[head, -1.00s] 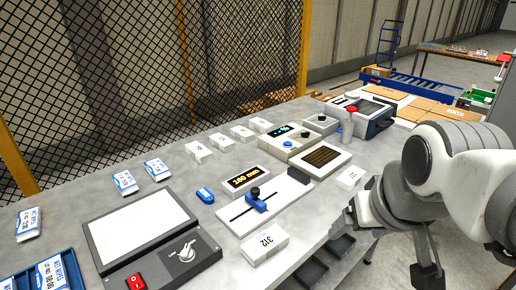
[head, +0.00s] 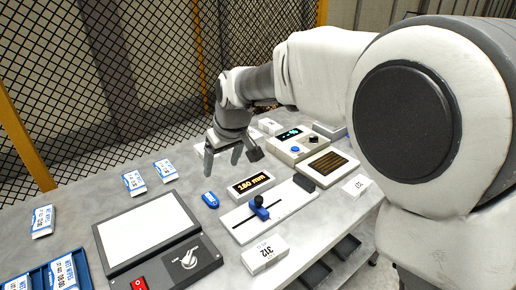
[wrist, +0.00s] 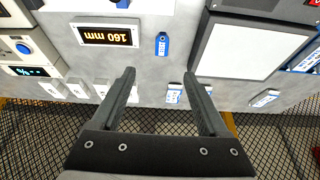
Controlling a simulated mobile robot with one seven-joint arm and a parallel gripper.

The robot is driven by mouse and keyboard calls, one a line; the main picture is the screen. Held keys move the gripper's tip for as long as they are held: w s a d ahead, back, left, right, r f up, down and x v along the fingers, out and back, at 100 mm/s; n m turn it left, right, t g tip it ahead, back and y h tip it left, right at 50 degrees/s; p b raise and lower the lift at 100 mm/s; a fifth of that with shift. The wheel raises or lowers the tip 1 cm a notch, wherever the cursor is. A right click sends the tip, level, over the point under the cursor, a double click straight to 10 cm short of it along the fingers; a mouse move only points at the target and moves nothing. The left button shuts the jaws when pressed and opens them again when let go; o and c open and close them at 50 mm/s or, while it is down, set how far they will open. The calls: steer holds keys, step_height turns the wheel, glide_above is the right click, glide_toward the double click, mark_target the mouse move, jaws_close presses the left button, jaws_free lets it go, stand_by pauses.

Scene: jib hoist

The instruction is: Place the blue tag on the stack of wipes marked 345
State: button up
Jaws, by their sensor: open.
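The blue tag (head: 210,199) lies flat on the grey bench, left of the lit mm display; it also shows in the wrist view (wrist: 162,44). My gripper (head: 222,160) is open and empty above the bench, behind the tag in the head view. In the wrist view my fingers (wrist: 160,76) point toward the tag, which appears beyond their tips. White box stacks stand around: one marked 312 (head: 265,254) at the front, another (head: 356,185) at the right with small print, and several at the back, partly hidden by my gripper. I cannot read 345 on any.
A slider fixture (head: 262,208) and mm display (head: 251,185) stand right of the tag. A white-topped panel device (head: 145,230) is to its left. Several blue-and-white wipes packs (head: 164,170) lie at left. A mesh fence (head: 110,90) rises behind the bench.

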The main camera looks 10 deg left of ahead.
steer(key=a, duration=0.1)
glide_above(211, 199)
steer(key=s+d, duration=0.2)
step_height(211, 199, down, 12)
steer(key=shift+a+r, duration=0.1)
steer(key=shift+b+x, duration=0.35)
steer(key=shift+x, duration=2.35)
steer(key=shift+w, duration=0.1)
jaws_close()
